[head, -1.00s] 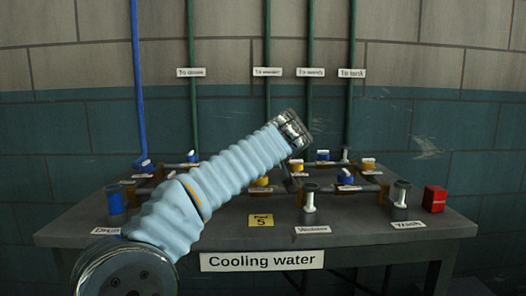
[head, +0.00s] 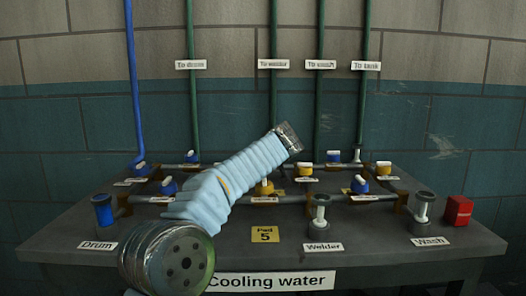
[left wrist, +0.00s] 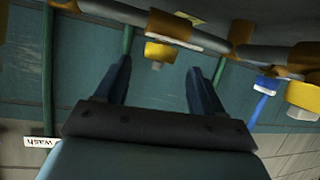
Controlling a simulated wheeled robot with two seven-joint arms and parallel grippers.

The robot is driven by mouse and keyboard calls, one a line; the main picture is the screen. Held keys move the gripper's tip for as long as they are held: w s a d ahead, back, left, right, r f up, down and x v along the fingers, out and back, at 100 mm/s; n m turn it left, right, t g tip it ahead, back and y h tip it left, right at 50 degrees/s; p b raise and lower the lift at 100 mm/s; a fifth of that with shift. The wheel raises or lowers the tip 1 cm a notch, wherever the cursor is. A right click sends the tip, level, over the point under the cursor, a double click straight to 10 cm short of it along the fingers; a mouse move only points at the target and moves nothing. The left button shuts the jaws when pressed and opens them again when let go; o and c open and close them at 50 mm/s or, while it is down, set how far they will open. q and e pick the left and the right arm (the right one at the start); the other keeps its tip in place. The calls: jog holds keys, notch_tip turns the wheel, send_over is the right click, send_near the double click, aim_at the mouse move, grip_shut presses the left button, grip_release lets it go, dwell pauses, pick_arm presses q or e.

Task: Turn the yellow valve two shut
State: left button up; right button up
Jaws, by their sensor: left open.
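Three yellow valves stand on the pipework: one beside my arm (head: 264,187), one at the middle back (head: 304,170) and one at the right (head: 383,168). Their small labels are too small to read, so I cannot tell which is number two. My left arm reaches across the bench, its fingers not visible in the head view. In the left wrist view my left gripper (left wrist: 158,68) is open and empty. My right gripper is out of view.
Several blue valves, one of them (head: 359,185) at the right, share the pipes. Grey-topped fittings stand behind the Welder (head: 322,247) and Wash (head: 430,241) labels. A red block (head: 458,210) sits at the right edge. Vertical pipes run up the back wall.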

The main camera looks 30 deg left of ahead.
pick_arm(q)
jog(key=shift+p+x, duration=0.35)
jog(key=shift+x, duration=1.5)
jog(key=shift+c, duration=0.2)
